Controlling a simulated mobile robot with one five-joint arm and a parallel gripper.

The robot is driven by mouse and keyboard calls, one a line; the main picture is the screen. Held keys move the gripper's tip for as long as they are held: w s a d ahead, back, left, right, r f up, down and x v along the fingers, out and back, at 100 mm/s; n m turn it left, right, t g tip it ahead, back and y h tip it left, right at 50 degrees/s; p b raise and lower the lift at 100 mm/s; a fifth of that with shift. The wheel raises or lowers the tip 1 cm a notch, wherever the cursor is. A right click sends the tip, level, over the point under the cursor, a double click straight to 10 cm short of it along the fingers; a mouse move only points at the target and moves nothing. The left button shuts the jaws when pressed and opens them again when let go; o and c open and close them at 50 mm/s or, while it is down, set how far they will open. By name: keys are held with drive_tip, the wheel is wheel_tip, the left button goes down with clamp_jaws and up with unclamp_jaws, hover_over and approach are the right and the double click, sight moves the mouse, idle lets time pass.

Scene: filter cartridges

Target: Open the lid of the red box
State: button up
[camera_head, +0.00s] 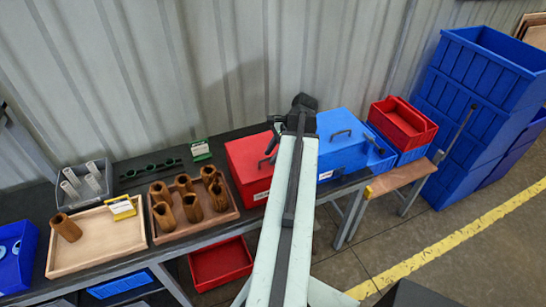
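The red box (248,170) stands on the dark bench, left of my arm. Its lid looks closed, and a dark handle (267,159) shows at its right side, partly behind my arm. My arm reaches up the middle of the view and covers the box's right edge.
A blue box (341,143) with a handle stands right of my arm. Left are a wooden tray (160,236) with several brown cartridges, a lighter tray (95,248) and a grey bin (85,186). Red bins (403,123) and stacked blue crates (470,110) stand right. A corrugated wall closes the back.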

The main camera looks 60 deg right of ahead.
clamp_jaws()
idle(1.2)
